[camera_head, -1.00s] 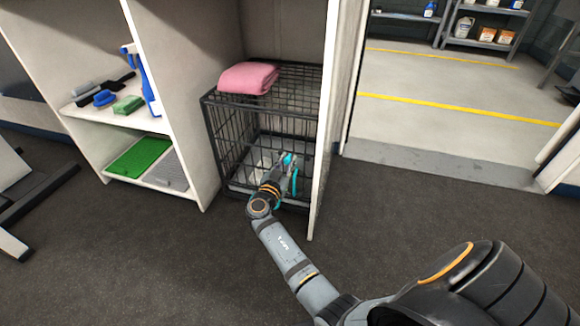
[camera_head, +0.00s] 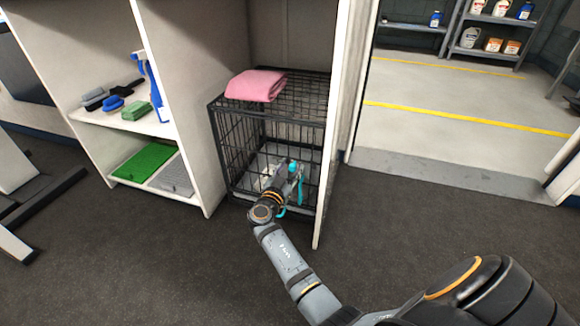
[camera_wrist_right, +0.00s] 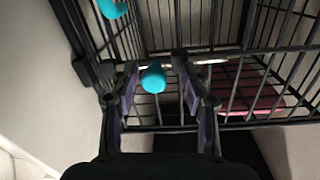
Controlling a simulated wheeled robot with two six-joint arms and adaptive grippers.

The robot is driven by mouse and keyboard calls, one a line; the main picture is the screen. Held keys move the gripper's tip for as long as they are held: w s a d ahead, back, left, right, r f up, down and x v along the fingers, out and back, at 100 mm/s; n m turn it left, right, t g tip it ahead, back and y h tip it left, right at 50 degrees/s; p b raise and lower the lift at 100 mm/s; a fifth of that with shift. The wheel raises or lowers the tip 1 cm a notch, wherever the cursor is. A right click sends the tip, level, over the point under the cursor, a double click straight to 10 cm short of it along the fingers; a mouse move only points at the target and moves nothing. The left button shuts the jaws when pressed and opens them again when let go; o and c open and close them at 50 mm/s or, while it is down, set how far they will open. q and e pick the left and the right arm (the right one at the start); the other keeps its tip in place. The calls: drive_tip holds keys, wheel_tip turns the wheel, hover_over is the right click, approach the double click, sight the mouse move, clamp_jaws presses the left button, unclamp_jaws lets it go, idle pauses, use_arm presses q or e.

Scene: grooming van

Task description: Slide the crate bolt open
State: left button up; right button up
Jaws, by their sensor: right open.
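The black wire crate (camera_head: 240,150) stands in the lower bay of the white cabinet. A teal bolt knob (camera_wrist_right: 153,79) shows at the crate's bars in the right wrist view. My right gripper (camera_wrist_right: 157,88) is open, with one finger on each side of the knob; I cannot tell whether either touches it. A pale rod shows beside the knob, partly hidden by the fingers. In the head view my right gripper (camera_head: 287,175) is at the crate's front, covering part of it, with teal parts beside it. My left gripper is not in view.
A folded pink towel (camera_head: 256,85) lies on top of the crate. The cabinet's white side panel (camera_head: 333,150) stands close at the crate's right. Shelves with brushes and a blue spray bottle (camera_head: 148,85) are at the left. The dark floor in front is clear.

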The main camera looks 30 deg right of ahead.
wheel_tip(320, 180, up, 10)
drive_tip(key=shift+f, duration=0.1)
idle(0.5)
